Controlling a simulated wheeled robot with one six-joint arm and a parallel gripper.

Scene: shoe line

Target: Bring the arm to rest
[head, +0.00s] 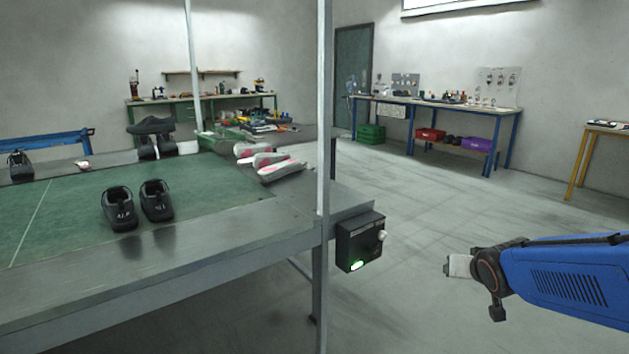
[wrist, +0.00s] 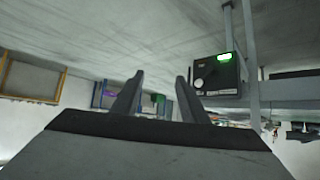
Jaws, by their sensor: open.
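My blue arm reaches in from the right edge of the head view, with my gripper (head: 452,266) at its left end over open floor. The gripper is right of the table's control box (head: 360,243) and apart from it. In the wrist view my gripper (wrist: 160,92) shows two dark fingers spread apart with nothing between them. The wrist view is upside down, and the control box (wrist: 215,75) shows to the right of the fingers.
A pair of black shoes (head: 138,205) stands on the green-topped table (head: 70,205). White and pink shoe parts (head: 270,162) lie at its far right. A grey post (head: 324,110) rises at its edge. Workbenches (head: 440,103) stand behind, with clear floor between.

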